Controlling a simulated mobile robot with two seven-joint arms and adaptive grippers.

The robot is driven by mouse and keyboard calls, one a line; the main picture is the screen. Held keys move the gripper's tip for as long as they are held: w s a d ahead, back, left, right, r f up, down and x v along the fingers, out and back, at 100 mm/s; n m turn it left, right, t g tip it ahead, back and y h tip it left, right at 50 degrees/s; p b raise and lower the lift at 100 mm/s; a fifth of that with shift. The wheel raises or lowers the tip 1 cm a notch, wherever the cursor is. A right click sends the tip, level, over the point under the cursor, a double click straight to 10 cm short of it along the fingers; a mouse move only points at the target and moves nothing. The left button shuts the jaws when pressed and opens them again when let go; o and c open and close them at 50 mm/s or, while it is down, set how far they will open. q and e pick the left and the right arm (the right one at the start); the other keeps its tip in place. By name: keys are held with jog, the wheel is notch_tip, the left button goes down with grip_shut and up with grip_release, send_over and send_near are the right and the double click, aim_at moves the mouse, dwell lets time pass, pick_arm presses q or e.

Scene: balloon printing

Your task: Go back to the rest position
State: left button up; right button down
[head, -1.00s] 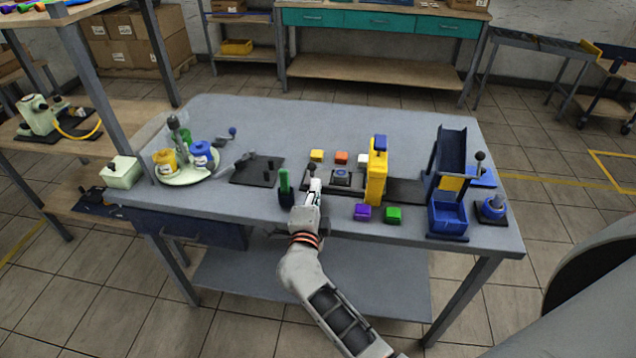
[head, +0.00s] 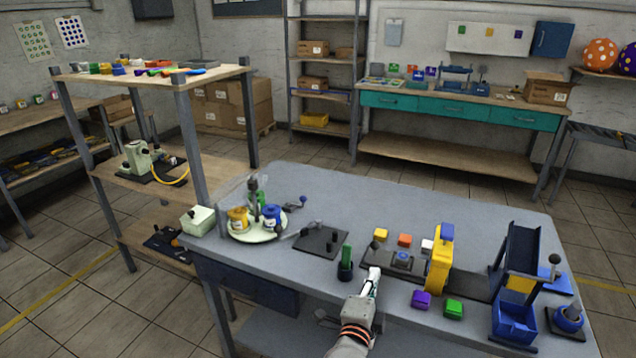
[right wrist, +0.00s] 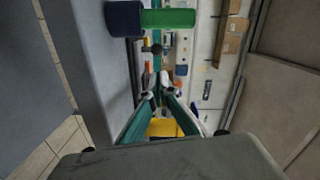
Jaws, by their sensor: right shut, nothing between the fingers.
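My right gripper (head: 374,278) is at the front edge of the grey worktable (head: 330,188), shut and empty. It is just right of a dark holder with a green upright piece (head: 346,262). Its closed fingers (right wrist: 160,82) show in the right wrist view, where the green piece (right wrist: 168,18) appears at the top. A yellow press (head: 440,262) stands to the right of the gripper. My left gripper is not in view.
A round tray (head: 256,234) with coloured pots is at the table's left. Purple (head: 421,299) and green (head: 453,309) blocks lie near the front edge. A blue bin (head: 514,322) stands at the right. A shelf unit (head: 150,82) is at the left.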

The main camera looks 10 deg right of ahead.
jog(key=shift+s+n+t+y, duration=0.3)
jog(key=shift+s+n+t, duration=0.2)
jog(key=shift+n, duration=0.1)
jog(key=s+a+f+n+y, duration=0.35)
jog(key=s+n+y, duration=0.3)
jog(key=n, duration=0.25)
jog(key=s+a+f+n+y, duration=0.3)
jog(key=s+f+n+y, duration=0.2)
jog(key=s+n, duration=0.3)
jog(key=s+d+f+n+g, duration=0.2)
jog(key=s+f+n, duration=0.1)
jog(key=s+f, duration=0.2)
jog(key=s+d+f+n+g+h, duration=0.1)
jog(key=s+d+f+n+g, duration=0.2)
jog(key=s+f+n, duration=0.1)
jog(key=s+f, duration=0.1)
jog(key=s, duration=0.1)
jog(key=shift+s+f+g, duration=0.2)
jog(key=shift+s+g, duration=0.1)
